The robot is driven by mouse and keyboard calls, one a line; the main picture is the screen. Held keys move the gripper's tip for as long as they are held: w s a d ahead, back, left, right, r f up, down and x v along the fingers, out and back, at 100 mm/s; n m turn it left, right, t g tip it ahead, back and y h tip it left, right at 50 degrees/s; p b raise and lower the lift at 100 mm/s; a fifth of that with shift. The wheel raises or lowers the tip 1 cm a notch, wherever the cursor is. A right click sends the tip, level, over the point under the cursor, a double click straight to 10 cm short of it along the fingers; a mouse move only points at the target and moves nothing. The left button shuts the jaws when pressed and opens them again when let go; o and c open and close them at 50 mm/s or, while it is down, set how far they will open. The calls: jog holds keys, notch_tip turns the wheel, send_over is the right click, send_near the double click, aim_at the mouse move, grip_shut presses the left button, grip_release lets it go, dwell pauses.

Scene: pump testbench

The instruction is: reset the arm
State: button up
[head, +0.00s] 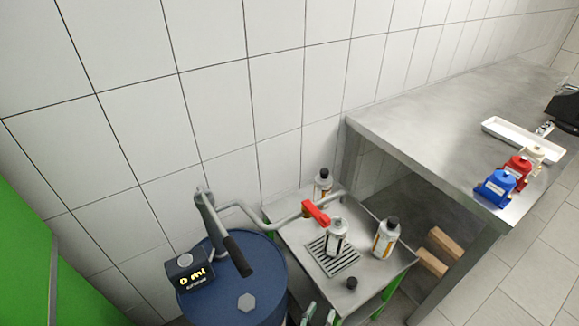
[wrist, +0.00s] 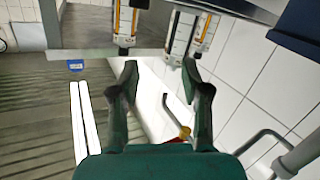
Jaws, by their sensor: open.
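My gripper (head: 318,315) shows only by its fingertips at the bottom edge of the head view, in front of the small metal table (head: 284,226). In the wrist view my gripper (wrist: 158,66) is open, with its two dark fingers well apart and nothing between them. White bottles with orange labels show beyond the fingertips, one at upper left (wrist: 125,22) and others at upper right (wrist: 182,34). Most of my arm is outside the head view.
A blue drum (head: 247,303) with a hand pump (head: 236,255) and a "0 ml" display (head: 191,276) stands left. A red nozzle (head: 316,212) is above an uncapped bottle (head: 336,240). A loose black cap (head: 352,283) lies in front. A steel bench (head: 440,120) is right.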

jog(key=s+d+f+n+g+y, duration=0.3)
jog(key=s+d+f+y, duration=0.1)
jog(key=s+d+f, duration=0.4)
jog(key=s+d+r+n+y, duration=0.1)
jog(key=s+r+n+y, duration=0.15)
jog(key=s, duration=0.95)
jog(key=s+r+t, duration=0.1)
jog(key=s+r, duration=0.3)
jog(key=r, duration=0.4)
jog(key=s+r+m+t+y, duration=0.1)
jog(key=s+r, duration=0.3)
jog(key=r, duration=0.4)
jog(key=s+d+r+m+t, duration=0.1)
jog(key=s+r, duration=0.3)
jog(key=r, duration=0.4)
jog(key=shift+r+t+y, duration=0.35)
jog(key=shift+r+t, duration=0.05)
jog(key=shift+c, duration=0.3)
